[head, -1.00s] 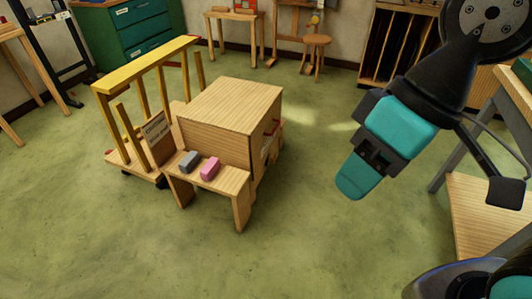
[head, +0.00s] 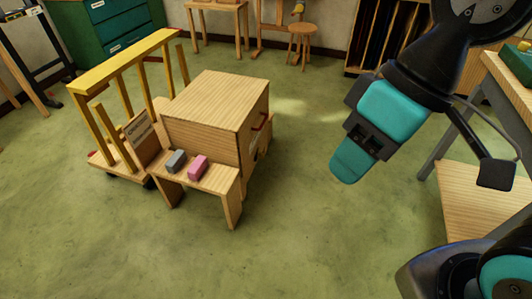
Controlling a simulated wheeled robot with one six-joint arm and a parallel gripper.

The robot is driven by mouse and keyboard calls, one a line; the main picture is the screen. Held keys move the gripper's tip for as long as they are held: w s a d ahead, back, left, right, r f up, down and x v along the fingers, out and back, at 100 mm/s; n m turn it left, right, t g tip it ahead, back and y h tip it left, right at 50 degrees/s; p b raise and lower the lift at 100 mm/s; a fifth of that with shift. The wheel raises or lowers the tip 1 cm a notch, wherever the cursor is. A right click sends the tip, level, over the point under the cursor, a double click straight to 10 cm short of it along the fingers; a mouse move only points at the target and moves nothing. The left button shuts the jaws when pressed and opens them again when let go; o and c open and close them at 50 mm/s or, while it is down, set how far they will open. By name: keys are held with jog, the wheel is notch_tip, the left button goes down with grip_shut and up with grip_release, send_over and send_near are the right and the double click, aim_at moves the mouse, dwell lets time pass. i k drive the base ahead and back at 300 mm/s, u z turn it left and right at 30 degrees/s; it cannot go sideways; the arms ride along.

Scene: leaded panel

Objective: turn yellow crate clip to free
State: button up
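A wooden crate (head: 215,105) stands on the floor left of centre. A small red part (head: 261,124) shows on its right side. I cannot make out a yellow clip on the crate; the clip may be hidden or too small to see. My gripper (head: 350,160), with turquoise parts, hangs in the air to the right of the crate, well apart from it. Its fingers are seen edge-on, so I cannot tell whether they are open.
A low wooden bench (head: 215,179) in front of the crate bears a grey block (head: 176,161) and a pink block (head: 198,167). A cart with a yellow rail (head: 122,62) stands at left. A workbench (head: 470,215) is at right. The green floor (head: 290,235) in front is clear.

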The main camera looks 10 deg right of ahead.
aim_at(260, 155)
jog(key=z, duration=0.55)
jog(key=i, duration=1.55)
jog(key=z, duration=0.4)
jog(key=i, duration=0.8)
jog(key=u, duration=0.15)
